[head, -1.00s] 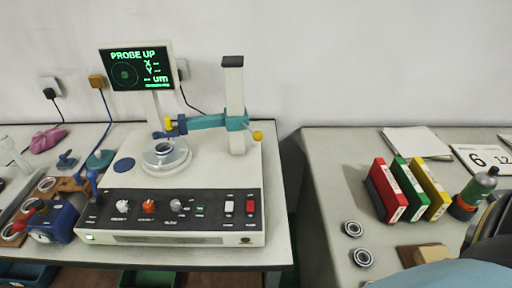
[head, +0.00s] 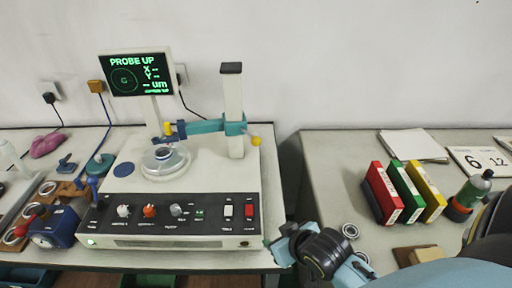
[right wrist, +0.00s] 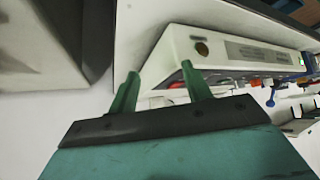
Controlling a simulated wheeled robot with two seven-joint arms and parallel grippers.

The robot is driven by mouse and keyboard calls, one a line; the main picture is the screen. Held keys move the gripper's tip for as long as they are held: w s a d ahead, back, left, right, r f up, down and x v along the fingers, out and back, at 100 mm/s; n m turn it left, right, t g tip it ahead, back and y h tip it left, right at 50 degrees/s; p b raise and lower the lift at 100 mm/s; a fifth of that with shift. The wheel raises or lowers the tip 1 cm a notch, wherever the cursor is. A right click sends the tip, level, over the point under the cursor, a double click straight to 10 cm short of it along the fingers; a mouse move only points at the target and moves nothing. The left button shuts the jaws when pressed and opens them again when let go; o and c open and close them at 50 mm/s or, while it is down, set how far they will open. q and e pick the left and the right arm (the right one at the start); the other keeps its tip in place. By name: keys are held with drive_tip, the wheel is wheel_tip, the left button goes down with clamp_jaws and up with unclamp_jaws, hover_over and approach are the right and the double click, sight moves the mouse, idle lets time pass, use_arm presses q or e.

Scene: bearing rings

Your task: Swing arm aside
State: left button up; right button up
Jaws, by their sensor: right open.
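The measuring machine (head: 200,205) stands on the left table, with a column (head: 233,105) at its right rear. A teal swing arm (head: 205,127) reaches left from the column, its tip over the round stage (head: 165,160). A yellow knob (head: 256,141) sticks out right of the column. The screen (head: 137,73) reads PROBE UP. My right gripper (head: 276,248) is at the machine's front right corner, apart from the swing arm. In the right wrist view its two green fingers (right wrist: 160,92) are apart and empty, near the machine's case (right wrist: 225,55). My left gripper is not in view.
On the right table lie bearing rings (head: 350,231), partly behind my arm, and red, green and yellow binders (head: 405,190). A bottle (head: 473,188) stands at the right. Blue tools and rings (head: 50,225) are left of the machine. A gap separates the tables.

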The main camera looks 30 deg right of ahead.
drive_tip(key=w+d+r+m+t, duration=0.1)
drive_tip(key=w+d+r+t, duration=0.3)
drive_tip(key=w, duration=0.2)
drive_tip(key=m+t, duration=0.1)
drive_tip(key=t, duration=0.5)
approach(259, 143)
drive_tip(key=w, duration=1.1)
drive_tip(key=shift+w+d+r, duration=0.1)
drive_tip(key=shift+w, duration=0.2)
clamp_jaws()
